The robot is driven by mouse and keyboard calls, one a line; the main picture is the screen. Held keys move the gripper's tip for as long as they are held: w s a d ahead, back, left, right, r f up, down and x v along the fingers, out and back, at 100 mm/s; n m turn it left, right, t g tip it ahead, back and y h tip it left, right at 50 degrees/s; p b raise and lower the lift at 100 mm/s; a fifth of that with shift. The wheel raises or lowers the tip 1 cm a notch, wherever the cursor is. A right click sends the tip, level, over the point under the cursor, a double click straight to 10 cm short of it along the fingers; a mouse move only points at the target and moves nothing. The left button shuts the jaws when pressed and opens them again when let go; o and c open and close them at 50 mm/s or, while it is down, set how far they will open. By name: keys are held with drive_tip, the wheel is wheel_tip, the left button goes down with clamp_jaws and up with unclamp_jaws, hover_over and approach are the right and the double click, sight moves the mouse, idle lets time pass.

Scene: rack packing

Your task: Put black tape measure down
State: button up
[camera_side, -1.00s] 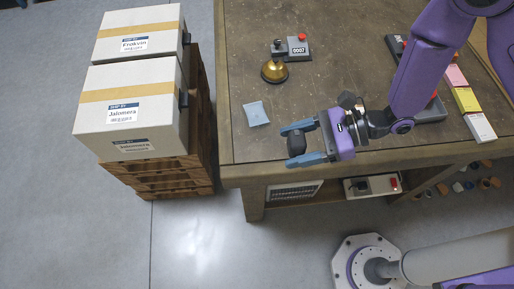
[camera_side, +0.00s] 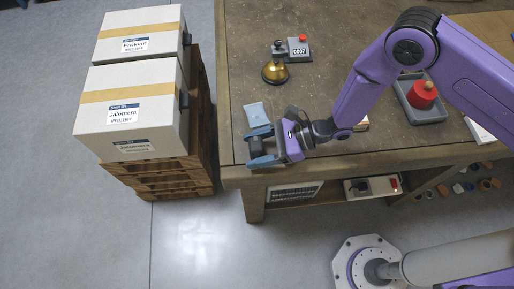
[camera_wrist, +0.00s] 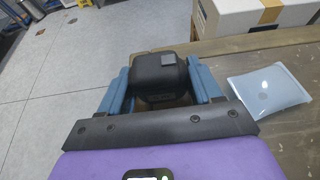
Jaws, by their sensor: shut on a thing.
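My gripper (camera_side: 259,147) is over the front left corner of the wooden table (camera_side: 315,95). Its blue fingers are shut on the black tape measure (camera_side: 256,152), with one finger on each side. In the wrist view the tape measure (camera_wrist: 160,75) sits between the two fingers, with the table edge and grey floor beyond it. I cannot tell whether its underside touches the table.
A light blue packet (camera_side: 256,115) lies just behind my gripper. A brass bell (camera_side: 274,72) and a small device with a red button (camera_side: 299,47) stand farther back. Boxes (camera_side: 130,105) on a pallet stand left of the table. A grey tray (camera_side: 425,112) holds a red object.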

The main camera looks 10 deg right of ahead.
drive_tip(key=shift+f, duration=0.6)
drive_tip(key=shift+f, duration=0.1)
drive_tip(key=o, duration=1.2)
drive_tip(key=v, duration=1.2)
drive_tip(key=shift+d, duration=0.1)
